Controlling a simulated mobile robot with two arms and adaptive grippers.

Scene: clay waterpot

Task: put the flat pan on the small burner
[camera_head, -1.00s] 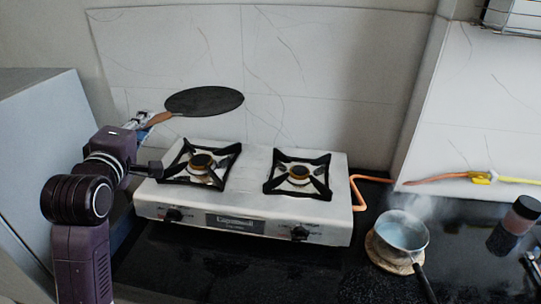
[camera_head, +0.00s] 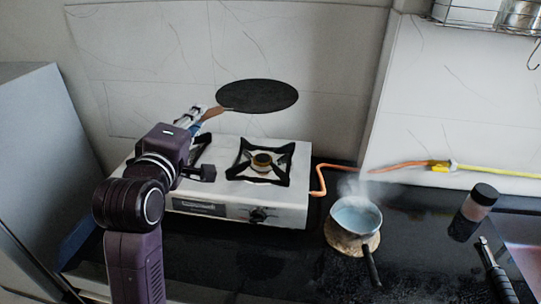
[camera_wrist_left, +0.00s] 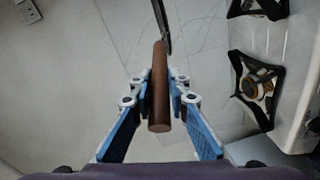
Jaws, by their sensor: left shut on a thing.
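The flat pan (camera_head: 257,96) is a dark, thin round disc with a brown wooden handle (camera_head: 212,113). It is held in the air, roughly level, behind and above the right burner (camera_head: 262,162), touching no grate. My left gripper (camera_head: 198,116) is shut on the handle. The left wrist view shows the handle (camera_wrist_left: 158,88) between the blue finger pads, with the pan seen edge-on beyond. The left burner (camera_head: 200,148) is mostly hidden behind my left arm. I cannot tell which burner is smaller. My right gripper is not in view.
The white stove (camera_head: 290,200) stands against the tiled wall (camera_head: 320,60). An orange hose (camera_head: 400,166) leaves its right side. A steaming pot (camera_head: 356,216) sits on a round wooden mat (camera_head: 350,244), right of the stove. A dark-capped jar (camera_head: 473,212) stands farther right.

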